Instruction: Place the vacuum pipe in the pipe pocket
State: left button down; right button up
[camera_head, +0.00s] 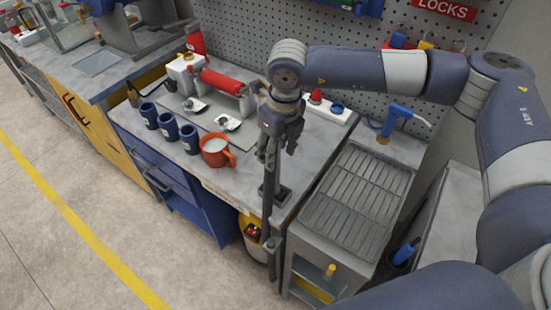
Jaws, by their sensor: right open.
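A dark, slim vacuum pipe (268,203) stands upright at the front right corner of the grey bench. Its lower end is beside a yellow and black vacuum (255,238) on the floor under the bench. My right gripper (272,153) is at the top of the pipe, pointing down, with its fingers open. I cannot tell whether the fingers touch the pipe. A small black bracket (283,194) sits on the bench edge right beside the pipe. I cannot tell whether it is the pipe pocket. My left gripper is out of view.
An orange mug (216,151) and dark blue cups (168,125) stand on the bench (246,172), left of the gripper. A red roller (221,82) is behind them. A ribbed drying rack (358,198) stands close on the right. The floor (170,250) at front left is clear.

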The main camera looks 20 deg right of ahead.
notch_tip(320, 180, up, 9)
jog(key=b, duration=0.2)
jog(key=shift+s+d+f, duration=0.15)
jog(key=shift+s+d, duration=0.05)
jog(key=shift+s, duration=0.25)
